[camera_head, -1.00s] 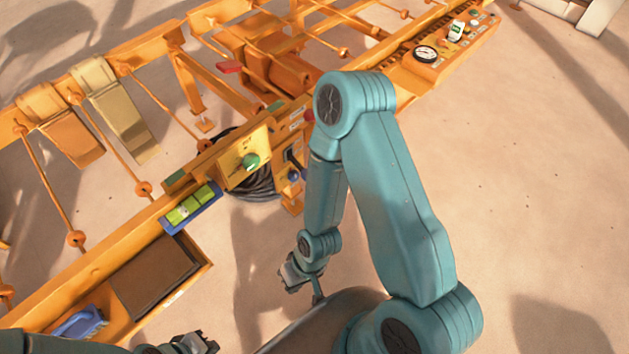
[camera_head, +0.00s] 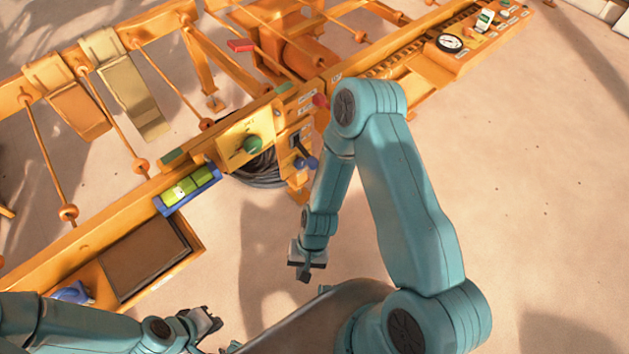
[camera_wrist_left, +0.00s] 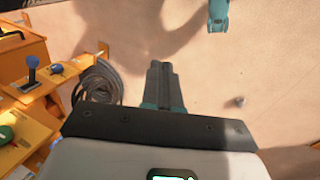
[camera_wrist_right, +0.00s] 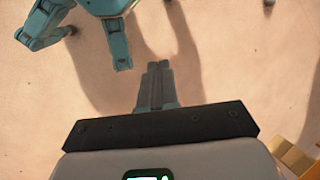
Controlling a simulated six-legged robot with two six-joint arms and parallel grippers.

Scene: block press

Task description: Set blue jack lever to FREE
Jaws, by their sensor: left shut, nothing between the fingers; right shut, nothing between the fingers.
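The jack panel on the orange frame carries a dark lever slot with blue knobs (camera_head: 311,163) at its lower end. In the left wrist view a lever with a blue grip (camera_wrist_left: 32,63) stands up from the orange panel, with a rounder blue knob (camera_wrist_left: 56,68) beside it. I cannot read any FREE label. My left gripper (camera_head: 211,322) is shut and empty over the floor at the bottom, below and left of the lever, well apart from it. My right gripper (camera_head: 304,272) is shut and empty, hanging below the panel without touching it. My right arm stands just right of the lever.
A yellow plate with a green knob (camera_head: 253,144) is left of the lever, above a coiled dark hose (camera_head: 256,174). A blue tray (camera_head: 170,206) holds green blocks. A brown-bottomed orange bin (camera_head: 196,241) is lower left. A gauge (camera_head: 450,42) sits upper right. The floor at right is clear.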

